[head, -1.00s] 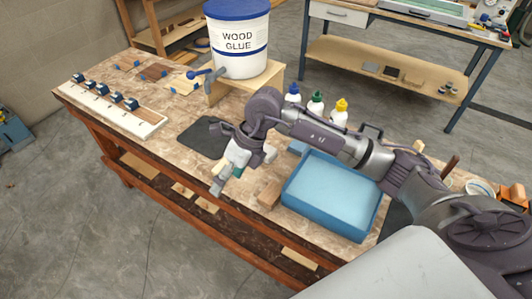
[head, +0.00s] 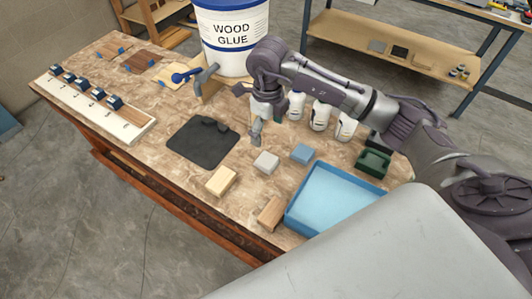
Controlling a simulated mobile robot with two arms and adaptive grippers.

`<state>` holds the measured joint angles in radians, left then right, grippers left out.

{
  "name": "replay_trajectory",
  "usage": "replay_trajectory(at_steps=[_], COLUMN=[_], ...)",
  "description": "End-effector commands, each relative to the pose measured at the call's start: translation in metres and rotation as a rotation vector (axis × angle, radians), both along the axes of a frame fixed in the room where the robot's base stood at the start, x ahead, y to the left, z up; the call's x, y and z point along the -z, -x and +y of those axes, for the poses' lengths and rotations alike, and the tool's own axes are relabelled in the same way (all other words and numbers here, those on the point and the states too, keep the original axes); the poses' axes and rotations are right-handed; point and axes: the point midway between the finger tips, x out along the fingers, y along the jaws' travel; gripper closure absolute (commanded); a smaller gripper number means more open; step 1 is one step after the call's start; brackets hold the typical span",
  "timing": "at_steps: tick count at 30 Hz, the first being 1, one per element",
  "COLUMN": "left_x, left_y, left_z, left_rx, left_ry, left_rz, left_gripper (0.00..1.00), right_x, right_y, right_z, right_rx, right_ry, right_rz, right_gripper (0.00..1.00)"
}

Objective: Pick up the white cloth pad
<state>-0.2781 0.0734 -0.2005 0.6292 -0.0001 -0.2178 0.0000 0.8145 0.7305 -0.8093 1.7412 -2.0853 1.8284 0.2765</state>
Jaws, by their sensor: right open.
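The white cloth pad (head: 266,162) looks like a small pale grey-white block lying on the workbench. It sits between a blue block (head: 303,153) on its right and a light wooden block (head: 221,181) on its lower left. My right gripper (head: 255,137) points down just behind the pad, apart from it in the picture. It is open, with nothing seen between its fingers. Its height above the bench is hard to judge. My left gripper is not in view.
A black mat (head: 203,143) with dark items lies left of the pad. White bottles (head: 320,115) and the glue bucket (head: 232,38) stand behind.

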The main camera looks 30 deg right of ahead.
Motion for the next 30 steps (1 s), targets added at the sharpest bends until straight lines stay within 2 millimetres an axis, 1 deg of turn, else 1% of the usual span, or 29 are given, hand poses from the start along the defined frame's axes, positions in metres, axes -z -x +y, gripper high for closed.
replay_trajectory(at_steps=[1, 4, 6, 9, 12, 15, 18, 21, 25, 27, 30], left_x=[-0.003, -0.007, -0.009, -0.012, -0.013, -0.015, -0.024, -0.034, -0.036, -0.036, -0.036], left_y=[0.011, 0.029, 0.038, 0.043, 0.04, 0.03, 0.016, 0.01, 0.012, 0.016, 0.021], left_z=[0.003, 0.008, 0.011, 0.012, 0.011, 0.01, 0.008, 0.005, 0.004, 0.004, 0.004], left_rx=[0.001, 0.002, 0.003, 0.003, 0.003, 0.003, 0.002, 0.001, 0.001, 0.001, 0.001], left_ry=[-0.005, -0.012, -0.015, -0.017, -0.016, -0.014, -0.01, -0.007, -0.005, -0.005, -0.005], left_rz=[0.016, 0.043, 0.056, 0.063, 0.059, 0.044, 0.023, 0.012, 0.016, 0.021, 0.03], left_gripper=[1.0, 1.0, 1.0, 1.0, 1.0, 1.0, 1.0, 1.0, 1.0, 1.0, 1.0], right_x=[0.01, 0.03, 0.043, 0.059, 0.069, 0.074, 0.083, 0.098, 0.117, 0.122, 0.125], right_y=[0.002, 0.002, 0.002, 0.001, 0.001, 0.001, 0.002, 0.002, 0.001, 0.001, 0.001], right_z=[0.0, 0.0, 0.001, 0.001, 0.001, 0.001, 0.003, 0.004, 0.004, 0.004, 0.003], right_rx=[0.0, 0.002, 0.0, 0.001, 0.0, -0.001, 0.0, 0.001, 0.001, 0.0, -0.001], right_ry=[-0.001, 0.0, -0.001, -0.001, 0.0, -0.001, -0.002, -0.002, -0.002, -0.001, 0.0], right_rz=[0.007, 0.007, 0.006, 0.004, 0.004, 0.003, 0.005, 0.008, 0.003, 0.003, 0.001], right_gripper=[0.12, 0.12, 0.12, 0.12, 0.12, 0.12, 0.12, 0.12, 0.12, 0.12, 0.12])
